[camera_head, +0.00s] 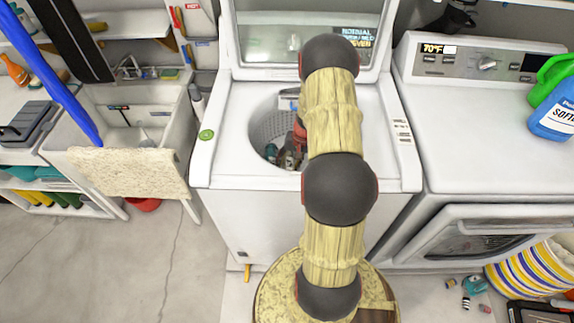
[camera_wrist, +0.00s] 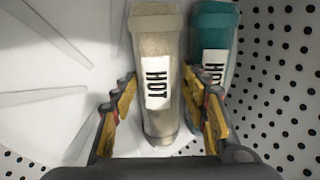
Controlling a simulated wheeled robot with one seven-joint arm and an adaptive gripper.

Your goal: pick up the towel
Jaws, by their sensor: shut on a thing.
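A cream, nubby towel (camera_head: 130,172) hangs over the front edge of the sink, left of the open washing machine, in the head view. My gripper (camera_wrist: 158,88) is inside the washer drum, well to the right of the towel. The towel is not in the wrist view.
The white drum (camera_wrist: 280,90) with dark holes surrounds my gripper. The washer lid (camera_head: 275,40) is raised behind my arm. A dryer (camera_head: 480,130) stands at right with a blue bottle (camera_head: 553,118) on top. A blue pole (camera_head: 50,75) slants over the sink (camera_head: 170,120).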

